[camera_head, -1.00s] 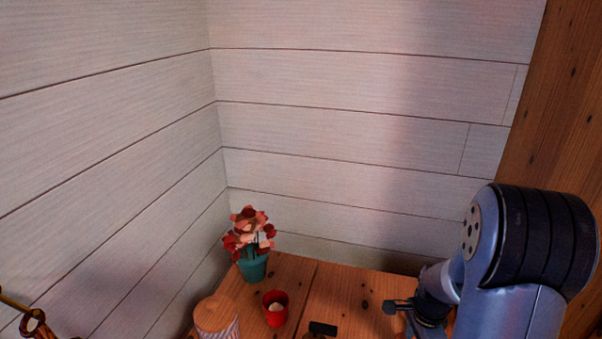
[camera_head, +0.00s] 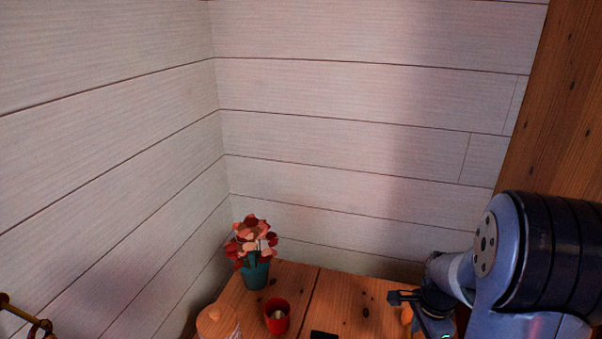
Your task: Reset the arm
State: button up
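My arm (camera_head: 530,262) stands at the right of the head view, with a large blue-grey joint banded in black. My gripper (camera_head: 412,302) is at the bottom right, in front of the wooden table's right part. It is small and dark here, and its fingers are partly cut off or hidden, so I cannot tell whether it is open or shut. An orange thing (camera_head: 407,316) shows right beside it; I cannot tell whether they touch.
The wooden table (camera_head: 350,295) holds a flower in a teal pot (camera_head: 255,274), a red cup (camera_head: 277,315), a wooden-lidded jar (camera_head: 215,322) and a black object (camera_head: 323,335). Pale plank walls (camera_head: 320,140) close off the back and left.

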notch_tip(320, 180, up, 4)
jog(key=p, duration=0.1)
notch_tip(320, 180, down, 12)
jog(key=b, duration=0.4)
jog(key=shift+r, duration=0.25)
jog(key=shift+r+n, duration=0.3)
jog(key=shift+n, duration=0.5)
jog(key=n+b, duration=0.2)
jog(key=n, duration=0.1)
jog(key=shift+n, duration=0.4)
jog(key=n+b, duration=0.1)
jog(key=n, duration=0.2)
jog(key=shift+n+b, duration=0.4)
jog(key=n+b, duration=0.3)
jog(key=n, duration=0.1)
jog(key=shift+n, duration=0.3)
jog(key=n+b, duration=0.3)
jog(key=n, duration=0.1)
jog(key=shift+r+p, duration=0.75)
jog(key=shift+r, duration=0.75)
